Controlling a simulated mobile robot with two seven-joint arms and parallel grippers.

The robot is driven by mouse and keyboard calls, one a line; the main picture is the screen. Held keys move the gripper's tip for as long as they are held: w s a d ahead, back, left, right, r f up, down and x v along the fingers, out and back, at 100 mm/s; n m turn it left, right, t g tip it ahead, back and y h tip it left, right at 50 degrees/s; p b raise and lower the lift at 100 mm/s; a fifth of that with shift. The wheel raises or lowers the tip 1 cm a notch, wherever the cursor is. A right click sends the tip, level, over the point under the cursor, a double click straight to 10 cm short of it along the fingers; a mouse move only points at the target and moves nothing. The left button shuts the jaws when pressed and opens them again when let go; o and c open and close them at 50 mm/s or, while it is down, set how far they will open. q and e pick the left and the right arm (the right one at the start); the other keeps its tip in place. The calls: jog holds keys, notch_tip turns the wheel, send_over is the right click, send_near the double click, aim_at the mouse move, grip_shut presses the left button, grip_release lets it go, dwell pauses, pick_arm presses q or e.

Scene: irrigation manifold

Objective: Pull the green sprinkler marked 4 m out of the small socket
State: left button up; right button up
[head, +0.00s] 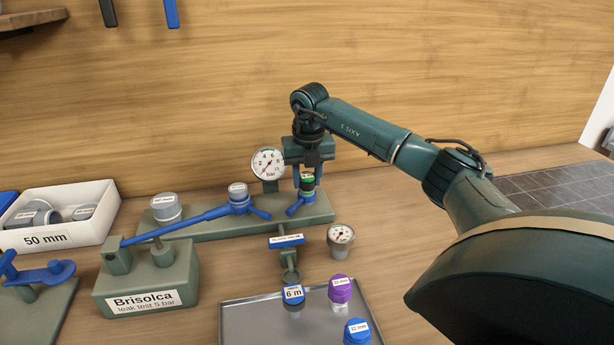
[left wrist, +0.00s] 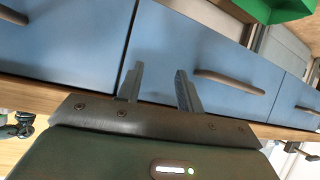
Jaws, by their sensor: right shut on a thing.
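The green sprinkler (head: 307,180) shows in the head view at the right end of the grey-green manifold (head: 215,222), just under my right gripper. My right gripper (head: 308,170) points down from above and is shut on the sprinkler's top. The small socket below it is mostly hidden behind the sprinkler and a blue lever (head: 302,205), so I cannot tell how deep the sprinkler sits. Its marking is not readable. My left gripper (left wrist: 160,88) is open and empty in the left wrist view, in front of blue drawers (left wrist: 190,50).
A pressure gauge (head: 268,163) stands close left of the right gripper. A long blue lever (head: 180,227) crosses the Brisolca block (head: 150,275). A grey tray (head: 255,318) in front holds a blue 6 m sprinkler (head: 293,295) and purple and blue caps. A white 50 mm bin (head: 95,222) stands left.

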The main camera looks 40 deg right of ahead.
aim_at(307, 174)
jog(key=shift+c, duration=0.8)
jog(key=o, duration=0.4)
jog(key=c, duration=0.5)
jog(key=shift+c, duration=0.2)
jog(key=shift+r, duration=0.1)
jog(key=shift+r+p, duration=0.8)
jog(key=shift+p, duration=0.05)
jog(key=shift+r+p, duration=0.35)
jog(key=shift+r+p, duration=0.75)
jog(key=shift+r, duration=0.05)
jog(key=shift+r, duration=0.15)
